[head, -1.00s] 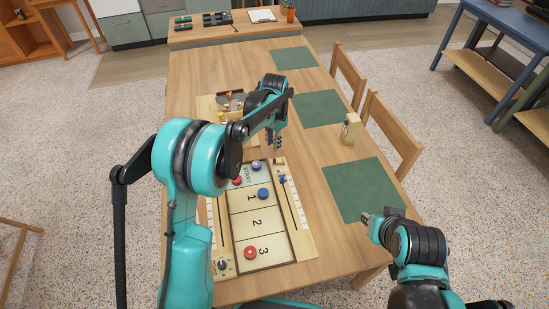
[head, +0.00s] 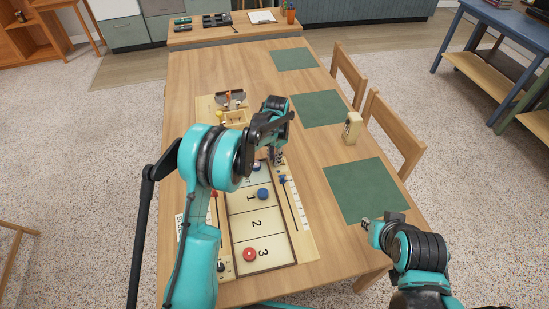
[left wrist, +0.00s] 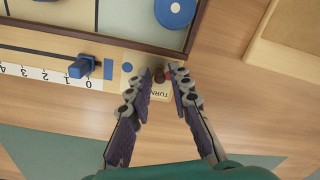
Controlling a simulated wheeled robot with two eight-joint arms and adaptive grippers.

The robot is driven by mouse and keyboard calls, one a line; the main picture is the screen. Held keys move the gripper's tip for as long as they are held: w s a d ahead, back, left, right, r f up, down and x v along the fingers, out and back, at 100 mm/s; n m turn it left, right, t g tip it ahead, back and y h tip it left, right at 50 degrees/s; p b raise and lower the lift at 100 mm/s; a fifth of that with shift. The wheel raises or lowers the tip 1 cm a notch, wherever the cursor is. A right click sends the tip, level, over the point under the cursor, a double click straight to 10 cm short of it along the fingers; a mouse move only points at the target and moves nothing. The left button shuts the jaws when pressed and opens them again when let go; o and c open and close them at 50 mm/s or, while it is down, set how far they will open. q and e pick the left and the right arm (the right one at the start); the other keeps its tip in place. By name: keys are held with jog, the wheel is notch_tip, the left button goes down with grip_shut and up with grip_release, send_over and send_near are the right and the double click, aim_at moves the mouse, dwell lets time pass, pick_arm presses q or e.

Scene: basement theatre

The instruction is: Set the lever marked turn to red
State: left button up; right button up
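The plate marked TURN (left wrist: 142,60) shows in the left wrist view at the board's edge. It has a blue dot (left wrist: 127,67) and a small dark reddish-brown lever knob (left wrist: 159,72). In the head view my left gripper (head: 278,158) hides the lever at the board's far right corner. My right gripper (head: 367,221) hangs near the closest green mat, its opening unclear.
The shuffleboard (head: 241,224) lies on the wooden table (head: 200,75) with blue and red pucks. A blue slider (left wrist: 82,67) on a number scale is beside the TURN plate. Green mats (head: 365,190) and a cream box (head: 351,128) are to the right. A wooden tray stands behind the board.

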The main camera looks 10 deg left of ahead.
pick_arm(q)
grip_shut()
jog(key=shift+w+m, duration=0.4)
jog(key=shift+m, duration=0.7)
grip_release()
